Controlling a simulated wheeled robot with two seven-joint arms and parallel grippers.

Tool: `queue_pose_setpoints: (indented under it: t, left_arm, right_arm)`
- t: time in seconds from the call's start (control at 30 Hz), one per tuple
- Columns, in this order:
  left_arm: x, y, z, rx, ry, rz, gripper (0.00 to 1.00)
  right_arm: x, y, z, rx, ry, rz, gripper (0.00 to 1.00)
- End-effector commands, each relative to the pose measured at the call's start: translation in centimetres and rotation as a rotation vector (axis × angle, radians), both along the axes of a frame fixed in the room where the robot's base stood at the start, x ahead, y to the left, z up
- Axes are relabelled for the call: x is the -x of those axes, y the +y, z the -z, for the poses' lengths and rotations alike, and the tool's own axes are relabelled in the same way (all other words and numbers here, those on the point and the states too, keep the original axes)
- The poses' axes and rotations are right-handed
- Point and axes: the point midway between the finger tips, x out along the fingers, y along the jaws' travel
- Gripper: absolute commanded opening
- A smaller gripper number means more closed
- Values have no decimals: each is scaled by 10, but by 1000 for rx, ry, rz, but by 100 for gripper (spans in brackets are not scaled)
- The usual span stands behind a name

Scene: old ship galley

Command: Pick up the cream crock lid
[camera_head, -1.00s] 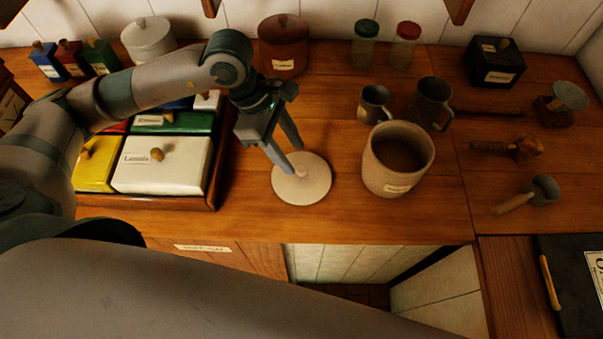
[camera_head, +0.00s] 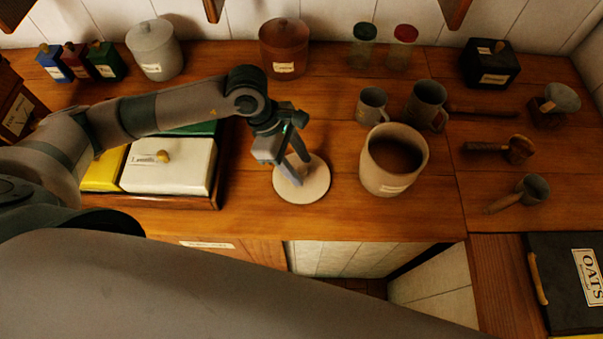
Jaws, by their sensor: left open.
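The cream crock lid (camera_head: 312,189) is a round pale disc lying flat on the wooden counter. My left gripper (camera_head: 299,178) is over the lid, pointing down, with its fingers open and apart. The fingertips are at the middle of the lid, where its knob is largely hidden by the fingers. I cannot tell whether they touch it. The open cream crock (camera_head: 372,178) stands uncovered just right of the lid, with a label on its front. My right gripper is not in view.
A wooden tray (camera_head: 180,202) with coloured lidded boxes is left of the lid. Two grey mugs (camera_head: 372,106) stand behind the crock. A brown canister (camera_head: 284,48) stands at the back. The counter's front edge is near the lid.

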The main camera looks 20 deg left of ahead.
Motion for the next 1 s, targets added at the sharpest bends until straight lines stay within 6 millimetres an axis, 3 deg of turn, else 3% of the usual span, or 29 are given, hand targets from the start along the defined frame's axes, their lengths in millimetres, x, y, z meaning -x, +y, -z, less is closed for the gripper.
queue_pose_setpoints:
  t: [0.2,0.4,0.77,1.0]
  left_arm:
    - [0,0,0,0,0,0,43]
    - [0,0,0,0,0,0,0]
    - [0,0,-1,1,-1,0,0]
    - [-1,0,-13,2,-3,0,0]
  right_arm:
    - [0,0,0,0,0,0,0]
    - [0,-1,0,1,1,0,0]
    - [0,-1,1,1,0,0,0]
    - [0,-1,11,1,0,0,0]
